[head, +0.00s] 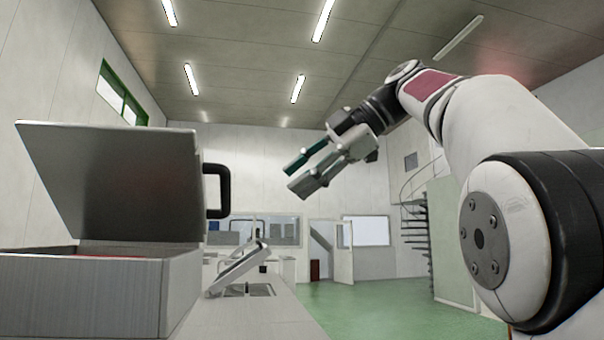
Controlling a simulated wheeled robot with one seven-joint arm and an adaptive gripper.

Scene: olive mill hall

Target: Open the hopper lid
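The hopper (85,296) is a grey metal box at the lower left in the head view. Its lid (110,180) stands raised and tilted well up from the box, with the opening below it showing. A black handle (224,190) sits on the lid's right edge. My gripper (296,178) is in the air to the right of the handle, apart from it. Its two fingers are spread with a gap between them, and nothing is held. The inside of the hopper is mostly hidden, with a thin strip of red at the rim.
The hopper stands on a grey counter (250,318). Farther along it is a tilted panel (238,268) over a dark recess. Green floor (385,300) lies free to the right. A spiral staircase (418,225) and an open white door (343,262) are at the back.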

